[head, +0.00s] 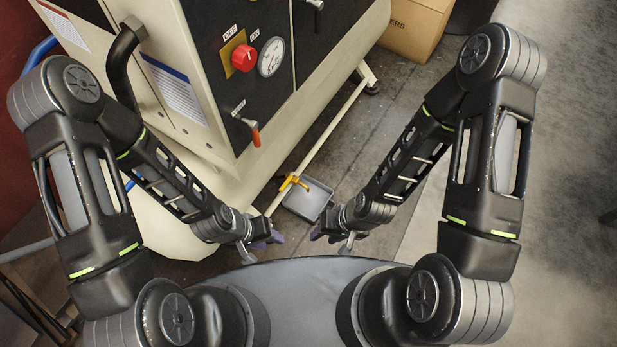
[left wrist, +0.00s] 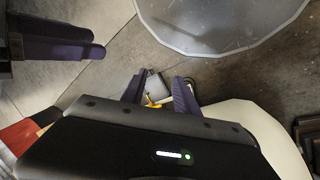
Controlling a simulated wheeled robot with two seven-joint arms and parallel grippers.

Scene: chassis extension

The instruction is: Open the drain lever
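A yellow lever (head: 292,182) sits low at the front of the machine, over a grey tray (head: 318,190) on the floor. The yellow lever (left wrist: 150,102) also shows small between my left fingers in the left wrist view. A second lever with an orange-red handle (head: 255,134) hangs on the dark panel; its label is too small to read. My left gripper (head: 267,240) is open and empty, closer to me than the tray and apart from both levers. My right gripper (head: 326,236) looks open and empty, to the right of the left one.
The panel also has a red knob (head: 244,57) on a yellow plate and a round gauge (head: 270,57). A cream frame rail (head: 322,138) runs along the machine's lower edge. A cardboard box (head: 412,25) stands at the back.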

